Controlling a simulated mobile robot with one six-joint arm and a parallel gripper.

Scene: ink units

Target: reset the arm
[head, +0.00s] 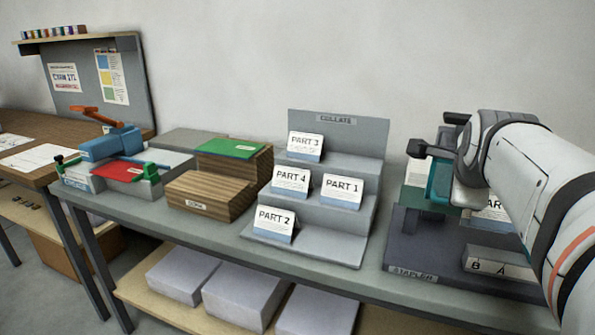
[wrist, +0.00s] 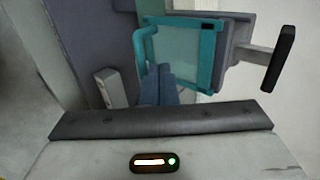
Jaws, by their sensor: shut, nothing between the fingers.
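My arm comes in from the right in the head view, its white links reaching over the stapler station. In the wrist view a dark bar and a pale housing with a lit indicator fill the bottom. Beyond them is a teal frame (wrist: 182,55) with a handle at its left. A black paddle (wrist: 279,58) on a grey bar is at the right.
The stapler station (head: 412,250) stands at the bench's right, partly hidden by my arm. The collating rack (head: 345,165) beside it holds several labelled paper stacks. Wooden blocks (head: 212,197) and a red-and-green station (head: 130,170) stand farther left. Paper stacks (head: 245,290) fill the lower shelf.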

